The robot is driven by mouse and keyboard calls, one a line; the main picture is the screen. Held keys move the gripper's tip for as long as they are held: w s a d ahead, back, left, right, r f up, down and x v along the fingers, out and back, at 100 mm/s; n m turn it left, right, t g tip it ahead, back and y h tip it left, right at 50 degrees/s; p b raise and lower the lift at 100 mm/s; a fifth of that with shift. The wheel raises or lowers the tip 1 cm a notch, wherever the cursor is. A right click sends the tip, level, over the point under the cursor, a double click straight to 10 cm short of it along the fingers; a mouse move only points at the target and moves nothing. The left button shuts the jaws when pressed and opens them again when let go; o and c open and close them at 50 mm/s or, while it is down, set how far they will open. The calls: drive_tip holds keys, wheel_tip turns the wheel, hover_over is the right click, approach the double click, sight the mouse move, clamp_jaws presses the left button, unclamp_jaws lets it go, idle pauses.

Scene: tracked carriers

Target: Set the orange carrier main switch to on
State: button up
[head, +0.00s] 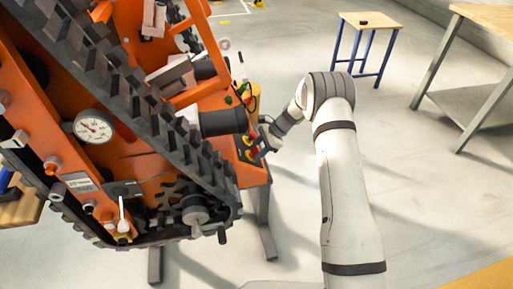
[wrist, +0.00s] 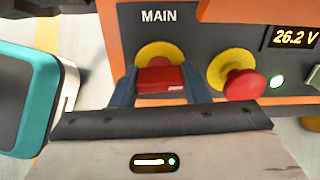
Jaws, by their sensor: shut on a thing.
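The orange carrier (head: 250,174) stands at the left of the head view, with black tracks. In the wrist view its panel holds the main switch (wrist: 160,79), a red handle on a yellow round plate under the label MAIN. My gripper (wrist: 158,82) has one finger on each side of the red handle and is shut on it. In the head view my gripper (head: 263,143) is at the carrier's near right end, small and partly hidden.
A red mushroom button (wrist: 244,84) sits right of the switch, close to my finger. A small blue-legged table (head: 370,22) and a workbench (head: 490,15) stand behind on open floor.

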drive_tip(key=shift+d+f+m, duration=0.1)
drive_tip(key=shift+m, duration=0.3)
drive_tip(key=o, duration=1)
drive_tip(key=shift+p+v, duration=0.55)
drive_tip(key=shift+v, duration=3.35)
drive_tip(key=s+d+r+n+t+h+p, duration=0.1)
drive_tip(key=s+d+r+n+p, duration=0.1)
drive_tip(key=s+r, duration=0.5)
drive_tip(key=s+d+r+n+h+p, duration=0.2)
drive_tip(key=s+r+n, duration=0.1)
drive_tip(key=r, duration=0.8)
drive_tip(key=s+d+r+n+t+h+p, duration=0.1)
drive_tip(key=s+d+r+n+p, duration=0.15)
drive_tip(key=s+r, duration=0.45)
drive_tip(key=s+d+r+n+t+h+p, duration=0.1)
drive_tip(key=s+d+r+n+p, duration=0.1)
drive_tip(key=s+r, duration=0.2)
drive_tip(key=s+d+r+n+t+h+p, duration=0.1)
drive_tip(key=s+d+r+n+p, duration=0.1)
drive_tip(key=s, duration=0.7)
drive_tip(key=s+d+r+n+h+p, duration=0.1)
drive_tip(key=s+d+r+n, duration=0.2)
drive_tip(key=s+r, duration=0.3)
drive_tip(key=shift+s+d+r+t+h+p, duration=0.1)
drive_tip(key=shift+s+r+t+h+p, duration=0.05)
drive_tip(key=shift+s+t+h+p, duration=0.2)
